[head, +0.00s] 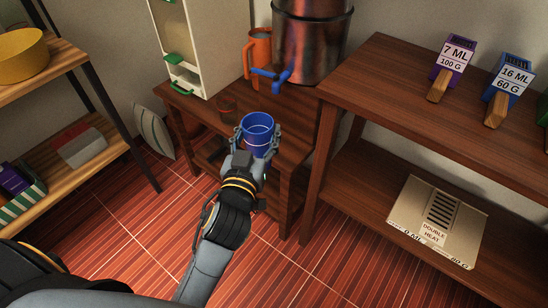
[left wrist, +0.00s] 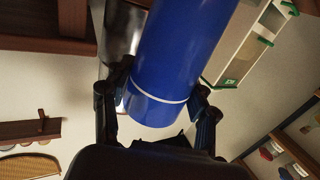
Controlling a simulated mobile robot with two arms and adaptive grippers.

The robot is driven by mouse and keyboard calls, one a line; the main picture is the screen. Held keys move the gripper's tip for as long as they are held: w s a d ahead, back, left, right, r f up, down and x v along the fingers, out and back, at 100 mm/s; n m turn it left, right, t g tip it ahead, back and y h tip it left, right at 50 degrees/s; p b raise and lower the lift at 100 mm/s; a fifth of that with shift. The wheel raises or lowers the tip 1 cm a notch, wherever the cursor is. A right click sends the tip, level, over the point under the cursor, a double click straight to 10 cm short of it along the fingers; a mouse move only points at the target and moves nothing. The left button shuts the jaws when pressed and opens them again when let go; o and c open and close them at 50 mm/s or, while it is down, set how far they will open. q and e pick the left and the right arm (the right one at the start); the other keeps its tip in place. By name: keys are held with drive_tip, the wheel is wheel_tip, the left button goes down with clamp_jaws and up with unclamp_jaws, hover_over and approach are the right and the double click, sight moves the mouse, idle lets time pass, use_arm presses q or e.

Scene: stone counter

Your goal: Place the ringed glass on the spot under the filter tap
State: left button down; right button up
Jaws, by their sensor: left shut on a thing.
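The ringed glass is a blue cup (head: 257,138) with a pale ring, held near the front of the low wooden stand. In the left wrist view the blue glass (left wrist: 175,55) fills the upper middle, its white ring near its lower end. My left gripper (head: 257,136) is shut on it, a finger on each side. The filter is a shiny metal urn (head: 305,45) with a blue tap (head: 275,76). The glass is in front of and below the tap in the picture, apart from it. No marked spot under the tap can be made out. My right gripper is out of view.
An orange mug (head: 258,50) stands behind the tap. A small brown cup (head: 227,104) is on the stand, left of the glass. A cream cabinet (head: 200,45) with green handles stands at the back left. A wooden shelf unit (head: 385,85) closes in on the right.

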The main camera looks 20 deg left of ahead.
use_arm(q)
drive_tip(key=f+b, duration=0.1)
drive_tip(key=f, duration=0.1)
drive_tip(key=f+b, duration=0.1)
drive_tip(key=w+f+b, duration=0.1)
drive_tip(key=f+b, duration=0.1)
drive_tip(key=shift+d+f, duration=0.1)
drive_tip(key=shift+f, duration=0.25)
drive_tip(key=f+b, duration=0.1)
drive_tip(key=f+y+b, duration=0.1)
drive_tip(key=b, duration=0.1)
drive_tip(key=f+b, duration=0.2)
drive_tip(key=shift+w+d+n, duration=0.15)
drive_tip(key=shift+w+n, duration=0.2)
drive_tip(key=shift+n, duration=0.05)
drive_tip(key=shift+w, duration=0.15)
drive_tip(key=w+a+f+b, duration=0.1)
drive_tip(key=w, duration=0.7)
drive_tip(key=w+a+f+b, duration=0.1)
drive_tip(key=w+a+f, duration=0.1)
drive_tip(key=w, duration=0.7)
drive_tip(key=shift+w+f, duration=0.2)
drive_tip(key=shift+w, duration=0.1)
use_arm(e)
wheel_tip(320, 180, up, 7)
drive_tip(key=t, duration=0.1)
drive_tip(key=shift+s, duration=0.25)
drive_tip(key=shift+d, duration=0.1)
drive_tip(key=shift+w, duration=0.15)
